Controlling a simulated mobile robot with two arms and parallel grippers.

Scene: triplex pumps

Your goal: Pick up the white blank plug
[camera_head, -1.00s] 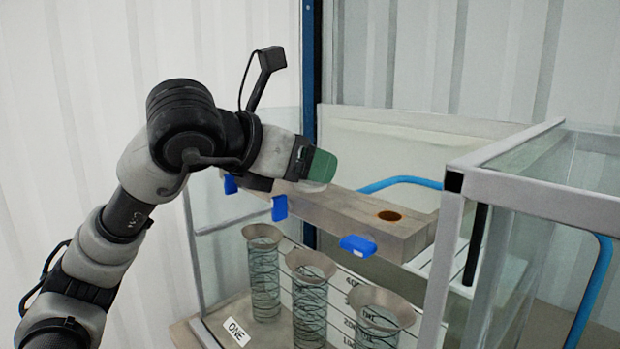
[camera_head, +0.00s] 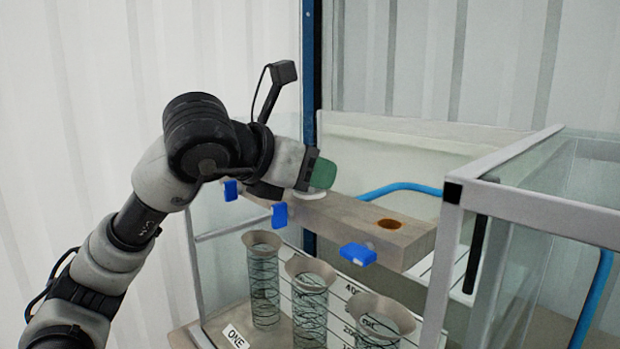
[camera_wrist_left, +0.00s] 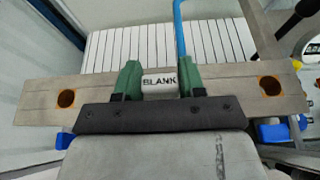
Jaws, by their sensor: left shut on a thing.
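The white blank plug (camera_wrist_left: 159,83), marked BLANK, sits between the green fingers of my left gripper (camera_wrist_left: 159,80) in the left wrist view. My left gripper is shut on it. In the head view the left gripper (camera_head: 323,174) is over the beam, and a white rounded edge of the plug (camera_head: 309,196) shows just under the fingers. I cannot tell whether the plug touches the beam or is just above it. My right gripper is not in view.
The beam (camera_head: 345,218) has an open, orange-rimmed hole (camera_head: 390,224) and several blue taps (camera_head: 357,254) along its front. Glass cylinders with funnels (camera_head: 310,275) stand below. A glass-walled, metal-framed tank (camera_head: 530,205) is at the right. A blue tube (camera_head: 400,187) runs behind.

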